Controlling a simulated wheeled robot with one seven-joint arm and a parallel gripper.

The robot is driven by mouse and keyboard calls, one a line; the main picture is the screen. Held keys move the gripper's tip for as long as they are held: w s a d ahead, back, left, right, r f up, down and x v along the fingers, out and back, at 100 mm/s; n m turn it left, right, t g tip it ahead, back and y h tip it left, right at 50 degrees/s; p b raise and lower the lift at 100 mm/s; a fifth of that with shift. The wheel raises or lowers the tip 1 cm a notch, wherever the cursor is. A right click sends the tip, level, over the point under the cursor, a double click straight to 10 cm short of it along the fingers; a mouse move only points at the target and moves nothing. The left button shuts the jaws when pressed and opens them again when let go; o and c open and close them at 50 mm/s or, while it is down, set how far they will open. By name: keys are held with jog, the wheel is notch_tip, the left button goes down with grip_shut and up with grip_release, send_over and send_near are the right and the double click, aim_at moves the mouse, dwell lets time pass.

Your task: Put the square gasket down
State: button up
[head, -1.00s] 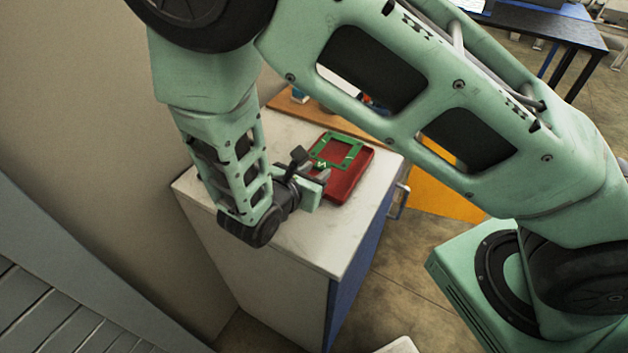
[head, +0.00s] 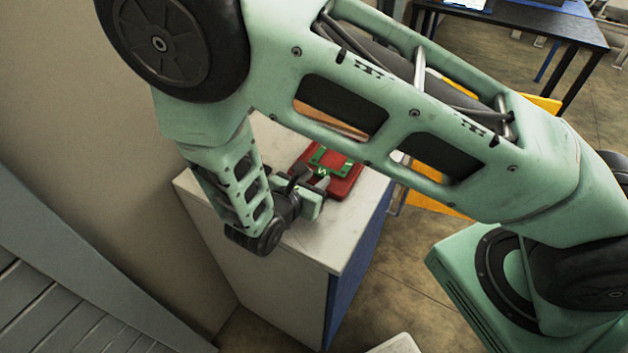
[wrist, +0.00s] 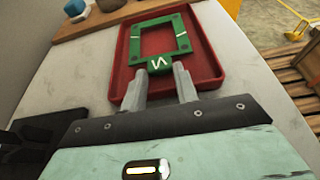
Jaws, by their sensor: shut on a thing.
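The square gasket (wrist: 141,42) is a flat green frame with white marks and a tab towards me. In the head view the gasket (head: 321,172) is partly hidden by my arm. My gripper (wrist: 162,79) is shut on the gasket's near tab. In the head view my gripper (head: 314,186) is at the near left side of a red tray (head: 345,185). The gasket is over the red tray, which also shows in the wrist view (wrist: 204,66). I cannot tell whether the gasket touches the tray floor.
The tray is on a white cabinet top (head: 312,238), with bare surface around it. A wooden board (wrist: 100,20) with a blue item (wrist: 75,8) lies behind. A wooden pallet (wrist: 300,70) is on the floor at right.

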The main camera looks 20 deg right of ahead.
jog(key=o, duration=1)
jog(key=shift+s+a+f, duration=0.1)
jog(key=shift+s+f, duration=0.05)
jog(key=shift+f, duration=0.35)
jog(key=shift+s+f, duration=0.15)
jog(key=shift+f, duration=0.35)
jog(key=shift+c, duration=0.2)
jog(key=shift+r+g, duration=0.25)
jog(key=shift+g, duration=0.05)
jog(key=b+v, duration=0.1)
jog(key=v, duration=0.5)
jog(key=r+b+v, duration=0.1)
jog(key=v, duration=0.5)
jog(key=shift+w+r, duration=0.1)
jog(key=shift+r, duration=0.05)
